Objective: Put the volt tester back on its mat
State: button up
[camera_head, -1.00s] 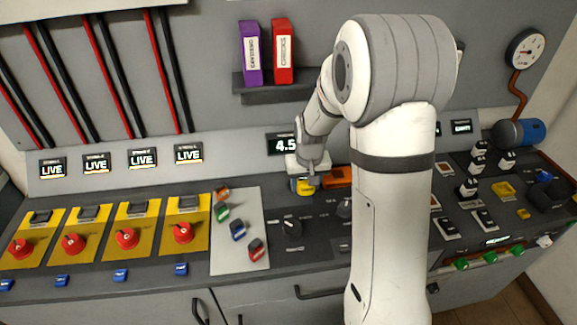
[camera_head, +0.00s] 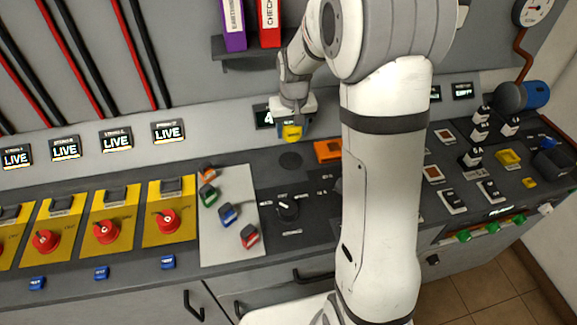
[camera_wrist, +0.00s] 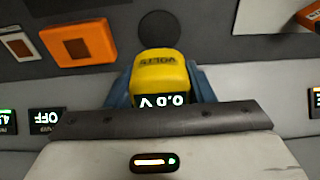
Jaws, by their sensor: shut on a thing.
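The volt tester (camera_head: 292,133) is a yellow block; in the wrist view the tester (camera_wrist: 160,68) is marked VOLTS and its display reads 0.0 V. My gripper (camera_head: 291,127) is shut on it, with a blue finger on each side in the wrist view (camera_wrist: 161,88). It is held above the bench against the back panel. A dark round mat (camera_head: 290,160) lies on the bench just below the tester in the head view. The mat also shows in the wrist view (camera_wrist: 158,28), bare and partly covered by the tester.
An orange block (camera_head: 328,151) lies right of the mat. A dial knob (camera_head: 287,208) stands in front of it. A pale board (camera_head: 230,240) with several coloured tags is at left. Yellow plates with red rotary switches (camera_head: 167,221) stand farther left.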

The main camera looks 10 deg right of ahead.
aim_at(290, 158)
jog(key=shift+w, duration=0.25)
jog(key=shift+f, duration=4.7)
jog(key=o, duration=0.9)
jog(key=shift+r, duration=0.1)
jog(key=r, duration=0.4)
jog(key=s+r, duration=0.1)
jog(key=r, duration=0.6)
jog(key=shift+s+r, duration=0.35)
jog(key=shift+s, duration=0.05)
jog(key=shift+t, duration=0.5)
jog(key=s+r, duration=0.2)
jog(key=s, duration=0.6)
jog(key=s+r, duration=0.2)
jog(key=s, duration=0.6)
jog(key=s+r, duration=0.1)
jog(key=s, duration=0.8)
jog(key=shift+a+r, duration=0.15)
jog(key=shift+r, duration=0.25)
